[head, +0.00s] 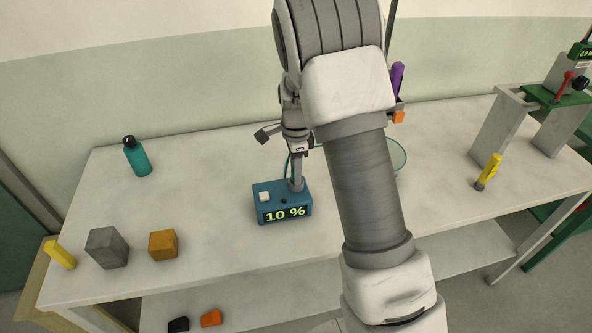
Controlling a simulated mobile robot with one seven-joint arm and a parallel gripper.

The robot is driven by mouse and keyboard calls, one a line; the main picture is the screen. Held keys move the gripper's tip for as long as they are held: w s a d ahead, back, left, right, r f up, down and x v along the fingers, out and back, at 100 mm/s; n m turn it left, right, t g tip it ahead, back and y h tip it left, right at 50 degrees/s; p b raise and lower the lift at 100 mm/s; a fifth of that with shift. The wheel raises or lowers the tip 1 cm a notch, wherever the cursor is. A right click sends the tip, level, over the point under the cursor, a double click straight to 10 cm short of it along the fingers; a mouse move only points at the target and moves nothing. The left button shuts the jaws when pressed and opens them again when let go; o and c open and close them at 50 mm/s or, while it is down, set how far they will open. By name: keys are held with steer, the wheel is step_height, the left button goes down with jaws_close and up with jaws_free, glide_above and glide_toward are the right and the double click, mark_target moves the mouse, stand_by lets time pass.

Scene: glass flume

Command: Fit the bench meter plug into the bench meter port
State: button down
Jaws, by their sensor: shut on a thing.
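The bench meter (267,216) is a teal box on the white bench, its front display reading "10 %". A white square button and a small dark round spot, perhaps the port (284,200), show on its top. My gripper (297,176) points down over the meter's back right part. It is shut on a small grey cylindrical piece, apparently the bench meter plug (296,185). The plug's lower end appears at or just above the meter's top, right of and behind the dark spot. I cannot tell whether it touches. A thin teal cable shows behind the fingers.
A grey stand (507,128) is at right. My arm hides the middle, including part of a glass dish (400,156).

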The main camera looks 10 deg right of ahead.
steer(key=shift+f, duration=0.15)
steer(key=c, duration=0.6)
jaws_free()
